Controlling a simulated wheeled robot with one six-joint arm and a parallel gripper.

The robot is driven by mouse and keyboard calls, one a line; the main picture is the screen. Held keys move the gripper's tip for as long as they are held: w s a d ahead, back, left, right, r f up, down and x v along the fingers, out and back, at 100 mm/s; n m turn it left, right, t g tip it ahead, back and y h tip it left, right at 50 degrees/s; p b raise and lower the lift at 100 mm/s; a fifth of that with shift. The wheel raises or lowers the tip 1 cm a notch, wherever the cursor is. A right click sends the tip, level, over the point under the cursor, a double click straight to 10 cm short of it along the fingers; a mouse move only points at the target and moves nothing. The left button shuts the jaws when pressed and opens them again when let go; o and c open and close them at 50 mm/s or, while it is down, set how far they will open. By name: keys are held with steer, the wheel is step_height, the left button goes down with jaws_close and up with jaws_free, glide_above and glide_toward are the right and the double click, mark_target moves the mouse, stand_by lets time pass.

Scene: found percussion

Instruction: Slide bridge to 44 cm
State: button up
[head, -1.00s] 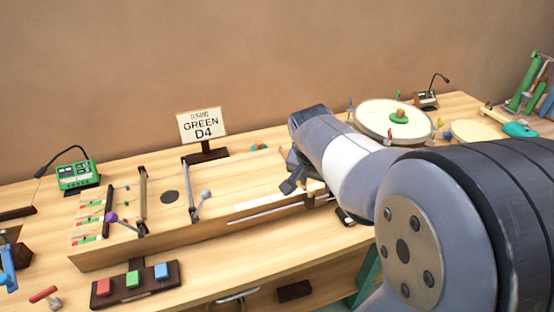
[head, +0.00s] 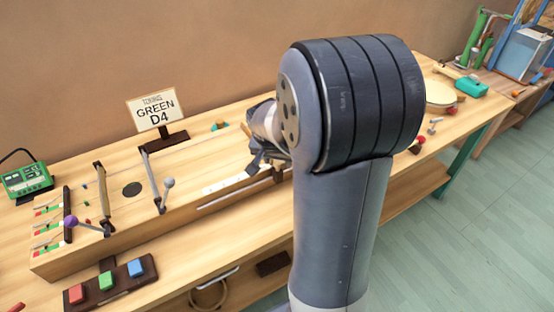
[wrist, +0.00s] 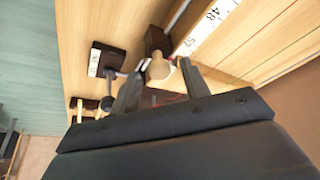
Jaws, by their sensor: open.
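My gripper (head: 258,164) is over the right end of the long wooden string box (head: 130,232). In the wrist view my gripper (wrist: 162,65) is open, its two fingers on either side of a pale wooden knob (wrist: 160,69). The knob sits next to a dark brown block (wrist: 157,40), which looks like part of the bridge; I cannot tell whether the fingers touch it. A white number scale (wrist: 208,27) runs beside the block, with 48 and 52 readable. In the head view my arm hides much of this area.
A sign (head: 156,109) reading "GREEN D4" stands behind the box. A lever with a grey ball (head: 168,183) and one with a purple ball (head: 72,222) are on the left. Red, green and blue buttons (head: 106,282) are in front. A green meter (head: 27,180) stands far left.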

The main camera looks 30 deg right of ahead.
steer(key=shift+f, duration=0.1)
steer(key=shift+c, duration=0.2)
jaws_close()
stand_by(0.4)
